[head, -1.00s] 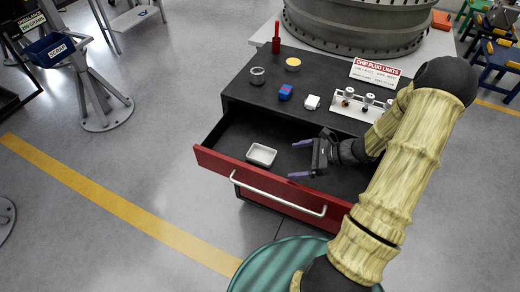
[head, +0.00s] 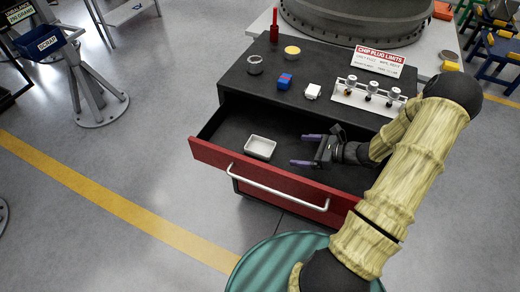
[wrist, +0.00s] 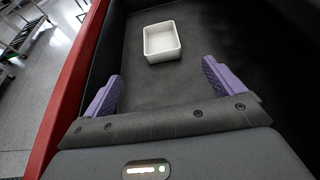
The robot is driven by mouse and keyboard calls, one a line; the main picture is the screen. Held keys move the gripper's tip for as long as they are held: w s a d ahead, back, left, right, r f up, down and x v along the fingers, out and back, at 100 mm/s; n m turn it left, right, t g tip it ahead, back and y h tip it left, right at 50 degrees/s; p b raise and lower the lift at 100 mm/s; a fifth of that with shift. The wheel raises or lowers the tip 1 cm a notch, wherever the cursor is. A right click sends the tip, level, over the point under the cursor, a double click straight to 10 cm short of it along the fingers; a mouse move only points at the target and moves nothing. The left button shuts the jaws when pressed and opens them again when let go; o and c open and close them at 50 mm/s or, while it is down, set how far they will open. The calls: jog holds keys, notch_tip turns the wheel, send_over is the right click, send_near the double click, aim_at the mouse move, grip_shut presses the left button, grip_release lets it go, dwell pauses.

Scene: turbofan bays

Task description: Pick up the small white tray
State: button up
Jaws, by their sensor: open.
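The small white tray (head: 260,147) is a shallow, empty rectangular dish. It lies on the dark floor of the open drawer (head: 213,153), near the red front. My gripper (head: 302,150) is inside the drawer to the right of the tray, with its purple fingers apart and pointing at it. A gap remains between the fingertips and the tray. In the wrist view the tray (wrist: 162,41) lies ahead of the open gripper (wrist: 162,75), roughly centred between the fingers and touching neither.
The red drawer front (head: 270,187) with its handle borders the near side. On the cabinet top stand a metal ring (head: 255,65), a blue block (head: 285,81), a white block (head: 312,91) and a plug rack (head: 368,94). Drawer floor around the tray is clear.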

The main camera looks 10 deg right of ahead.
jog(key=p, duration=0.3)
send_near(249, 145)
jog(key=shift+s+r, duration=0.15)
jog(key=shift+s, duration=0.2)
jog(key=shift+w+a, duration=0.15)
jog(key=shift+a, duration=0.05)
jog(key=shift+f, duration=0.25)
jog(key=shift+w+a+r+p, duration=0.1)
jog(key=shift+w+a+p, duration=0.1)
jog(key=shift+p, duration=0.1)
jog(key=p+x, duration=0.2)
jog(key=x, duration=0.2)
jog(key=shift+w+a+r, duration=0.1)
jog(key=shift+w, duration=0.1)
jog(key=shift+w+a, duration=0.1)
jog(key=shift+w, duration=0.05)
